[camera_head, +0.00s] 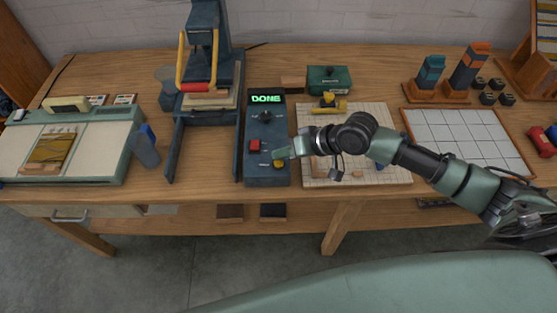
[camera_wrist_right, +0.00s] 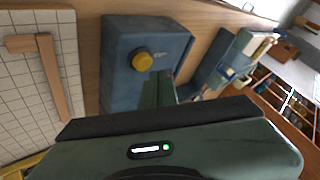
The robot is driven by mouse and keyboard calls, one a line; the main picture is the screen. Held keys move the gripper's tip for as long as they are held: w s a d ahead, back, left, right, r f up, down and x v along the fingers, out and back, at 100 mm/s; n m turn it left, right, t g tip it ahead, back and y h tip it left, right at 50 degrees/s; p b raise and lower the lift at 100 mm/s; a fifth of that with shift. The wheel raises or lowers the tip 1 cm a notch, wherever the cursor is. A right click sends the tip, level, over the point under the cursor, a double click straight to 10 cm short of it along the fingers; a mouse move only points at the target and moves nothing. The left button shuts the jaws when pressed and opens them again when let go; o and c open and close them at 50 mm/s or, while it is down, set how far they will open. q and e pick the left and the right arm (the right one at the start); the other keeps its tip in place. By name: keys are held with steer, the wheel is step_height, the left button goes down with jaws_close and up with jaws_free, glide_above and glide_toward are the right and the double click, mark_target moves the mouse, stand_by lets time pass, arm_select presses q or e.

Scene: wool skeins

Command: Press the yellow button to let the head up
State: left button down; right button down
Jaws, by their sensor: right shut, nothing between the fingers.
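A dark blue control box (camera_head: 266,181) stands at the front middle of the table. Its display glows green with "DONE". The yellow button (camera_head: 279,164) is near its front right, with a red button (camera_head: 254,145) to the left. My right gripper (camera_head: 281,153) is shut and empty, over the box close to the yellow button. In the right wrist view the yellow button (camera_wrist_right: 142,61) shows uncovered, just beyond the shut fingertips (camera_wrist_right: 160,80); I cannot tell whether they touch it. The press head (camera_head: 206,22) with its yellow handle stands back left of the box. My left gripper is out of view.
A white gridded board (camera_head: 310,180) with small parts lies under my right forearm. A second tiled board (camera_head: 470,140) is at the right. A blue bottle (camera_head: 146,147) and a pale machine (camera_head: 100,165) are at the left. A green box (camera_head: 329,78) stands behind.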

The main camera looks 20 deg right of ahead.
mark_target(282, 163)
steer(key=shift+f, duration=0.15)
stand_by(0.7)
steer(key=shift+f, duration=0.25)
steer(key=shift+f, duration=0.55)
stand_by(0.6)
stand_by(0.3)
steer(key=shift+r+p, duration=0.95)
steer(key=shift+p, duration=0.05)
step_height(282, 163, up, 5)
steer(key=p, duration=0.5)
steer(key=shift+r, duration=0.1)
